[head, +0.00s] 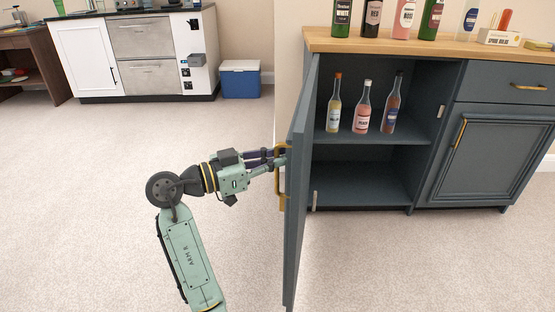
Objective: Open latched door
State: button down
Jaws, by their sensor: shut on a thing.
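The grey-blue cabinet door (299,190) stands swung well out from the cabinet (433,135), seen nearly edge-on in the head view. Its brass handle (280,189) is on the face turned to the left. My gripper (279,158) reaches in from the left and is shut on the handle near its upper end. The fingertips are partly hidden against the handle and door. A small pale latch part (314,200) shows at the door's right side. The open compartment shows a shelf (345,138) with three bottles, and an empty lower space.
More bottles (404,14) and a small box (500,38) stand on the wooden top (450,46). A second door (480,155) and a drawer (515,87) at right are shut. A blue cooler (240,82) is at the back. Carpet on the left is clear.

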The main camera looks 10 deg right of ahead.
jog(key=shift+s, duration=0.15)
jog(key=c, duration=1.7)
grip_release()
jog(key=shift+a, duration=0.1)
jog(key=v, duration=1.2)
